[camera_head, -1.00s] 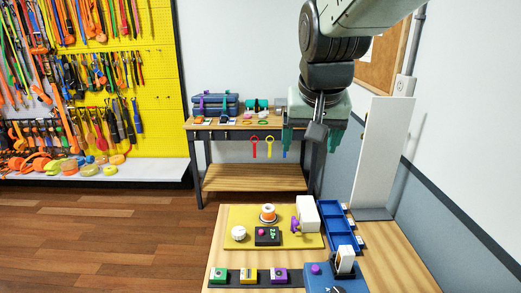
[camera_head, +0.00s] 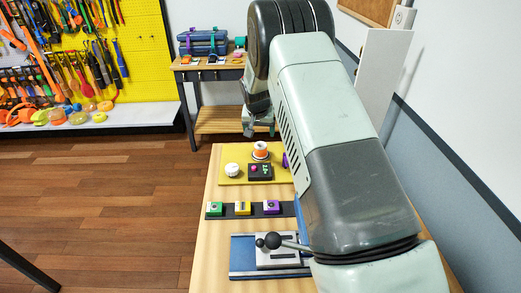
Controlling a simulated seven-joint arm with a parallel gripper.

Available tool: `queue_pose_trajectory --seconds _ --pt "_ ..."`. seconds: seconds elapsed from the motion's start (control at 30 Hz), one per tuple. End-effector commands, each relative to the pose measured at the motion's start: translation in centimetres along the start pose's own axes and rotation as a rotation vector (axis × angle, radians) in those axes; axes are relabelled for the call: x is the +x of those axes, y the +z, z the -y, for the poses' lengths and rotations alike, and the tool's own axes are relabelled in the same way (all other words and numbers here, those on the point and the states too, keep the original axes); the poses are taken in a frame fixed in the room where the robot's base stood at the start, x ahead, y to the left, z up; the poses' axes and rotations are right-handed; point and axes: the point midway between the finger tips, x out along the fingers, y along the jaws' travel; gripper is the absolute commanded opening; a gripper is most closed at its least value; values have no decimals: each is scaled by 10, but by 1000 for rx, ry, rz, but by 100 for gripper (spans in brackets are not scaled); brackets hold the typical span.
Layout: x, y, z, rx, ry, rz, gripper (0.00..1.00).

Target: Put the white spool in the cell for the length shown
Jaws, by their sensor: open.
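A spool with white flanges and an orange winding (camera_head: 260,150) stands at the back of the yellow board (camera_head: 233,153) on the wooden bench. A plain white round piece (camera_head: 232,170) sits on the board's left part. Right of it is a small black box (camera_head: 260,172) with a pink button and a green display, too small to read. My gripper (camera_head: 261,128) is open above the far end of the bench, beyond the board, partly hidden by my arm. The blue celled tray is hidden behind my arm.
A dark rail with green (camera_head: 214,209), yellow (camera_head: 243,208) and purple (camera_head: 272,208) blocks lies in front of the board. Nearer is a blue base (camera_head: 242,256) with a grey plate and a ball-ended lever (camera_head: 272,241). A tall white panel (camera_head: 383,75) stands at the right.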

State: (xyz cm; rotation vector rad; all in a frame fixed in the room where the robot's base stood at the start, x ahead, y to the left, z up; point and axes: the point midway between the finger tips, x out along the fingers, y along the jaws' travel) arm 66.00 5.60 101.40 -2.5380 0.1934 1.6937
Motion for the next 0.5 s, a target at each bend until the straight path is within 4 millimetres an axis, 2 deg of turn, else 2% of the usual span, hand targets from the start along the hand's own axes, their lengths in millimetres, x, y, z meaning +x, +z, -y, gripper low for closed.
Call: queue_pose_trajectory --seconds 0.1,0.37,0.5 --pt "22 1 -1 1 1 3 80" --pt "44 2 0 1 0 2 80" --pt "64 6 0 0 0 3 80"
